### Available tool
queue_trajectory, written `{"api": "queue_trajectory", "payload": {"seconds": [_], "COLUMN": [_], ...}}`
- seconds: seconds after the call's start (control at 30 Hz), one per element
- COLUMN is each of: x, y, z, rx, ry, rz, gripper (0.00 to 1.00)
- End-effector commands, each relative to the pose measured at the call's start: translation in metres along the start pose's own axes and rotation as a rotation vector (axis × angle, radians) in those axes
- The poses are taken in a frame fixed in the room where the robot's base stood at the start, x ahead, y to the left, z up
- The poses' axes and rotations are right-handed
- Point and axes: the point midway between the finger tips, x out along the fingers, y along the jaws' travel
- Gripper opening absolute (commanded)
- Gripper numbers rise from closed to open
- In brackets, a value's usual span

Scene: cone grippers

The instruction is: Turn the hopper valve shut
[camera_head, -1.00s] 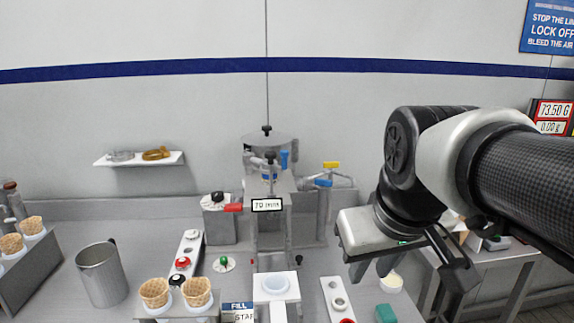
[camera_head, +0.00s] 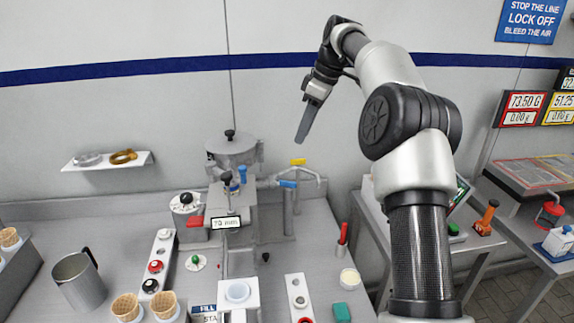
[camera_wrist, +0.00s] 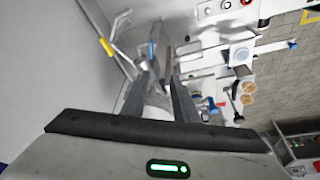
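The steel hopper (camera_head: 232,150) stands on the filling machine near the back wall, with a black knob on its lid. A blue handle (camera_head: 242,173) sits upright just below it. A second blue handle (camera_head: 288,184) and a yellow handle (camera_head: 298,162) are on pipework to its right. I cannot tell for certain which handle is the hopper valve. My gripper (camera_head: 300,138) is raised above and right of the hopper, fingers pointing down, touching nothing. In the wrist view my gripper (camera_wrist: 160,78) has its fingers apart and empty; the yellow handle (camera_wrist: 106,47) shows at upper left.
A red lever (camera_head: 194,222) and a dial box (camera_head: 186,203) are left of the machine. Waffle cones (camera_head: 126,307) stand in front, beside a metal jug (camera_head: 79,281). A wall shelf (camera_head: 108,161) is at left. The air around my gripper is free.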

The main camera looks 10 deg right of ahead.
Motion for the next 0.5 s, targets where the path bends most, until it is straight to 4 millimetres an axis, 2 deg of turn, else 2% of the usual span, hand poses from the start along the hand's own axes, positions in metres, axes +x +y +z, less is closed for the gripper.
{"api": "queue_trajectory", "payload": {"seconds": [0.03,0.2,0.37,0.5], "x": [0.001,0.01,0.019,0.039], "y": [0.013,0.033,0.037,0.036], "z": [0.005,0.019,0.024,0.023], "rx": [-0.014,-0.061,-0.075,-0.075], "ry": [0.018,0.058,0.069,0.068], "rz": [-0.015,-0.04,-0.046,-0.047], "gripper": [0.27,0.27,0.27,0.27]}}
